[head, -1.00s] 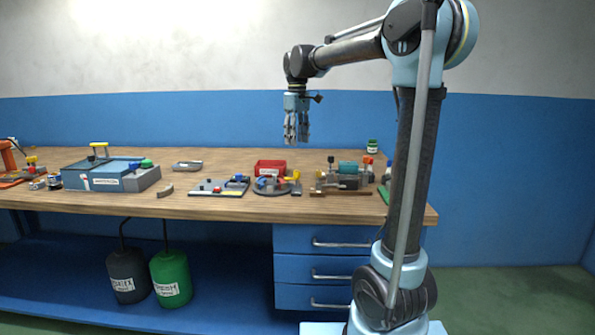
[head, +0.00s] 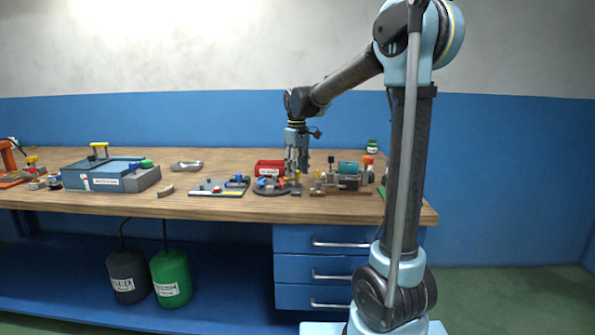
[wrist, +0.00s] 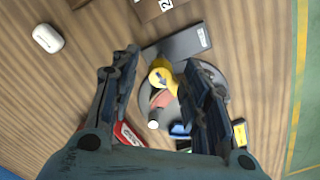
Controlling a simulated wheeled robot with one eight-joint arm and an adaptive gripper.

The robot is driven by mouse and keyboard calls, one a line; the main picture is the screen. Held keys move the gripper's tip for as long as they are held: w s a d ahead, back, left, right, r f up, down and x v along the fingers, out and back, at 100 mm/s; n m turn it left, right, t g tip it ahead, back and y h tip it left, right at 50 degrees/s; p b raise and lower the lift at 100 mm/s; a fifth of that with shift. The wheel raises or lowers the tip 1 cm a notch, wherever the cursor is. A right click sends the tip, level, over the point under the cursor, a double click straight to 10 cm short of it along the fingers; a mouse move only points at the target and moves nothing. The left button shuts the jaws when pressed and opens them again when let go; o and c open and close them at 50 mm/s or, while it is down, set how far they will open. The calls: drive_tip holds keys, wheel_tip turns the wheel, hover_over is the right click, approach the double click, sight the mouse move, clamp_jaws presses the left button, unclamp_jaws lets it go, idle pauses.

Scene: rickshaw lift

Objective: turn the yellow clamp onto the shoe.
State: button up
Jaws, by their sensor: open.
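The yellow clamp (wrist: 160,76) shows in the wrist view, with a round yellow head and an arm running down to the right. It is on a round grey base (head: 264,192) on the bench, and lies in the picture between my fingers. A reddish part (wrist: 161,98) lies beside the clamp on the base; I cannot tell whether it is the shoe. My gripper (head: 297,170) points down over the right side of the base in the head view. In the wrist view my gripper (wrist: 163,60) is open, its fingers apart. My right finger hides part of the base.
A red bin (head: 270,166) stands behind the base. A dark labelled block (wrist: 178,44) lies close to it. A fixture with a teal part (head: 348,168) stands to the right. A board with small parts (head: 218,187) lies to the left.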

clamp_jaws()
drive_tip(key=shift+m, duration=0.7)
unclamp_jaws()
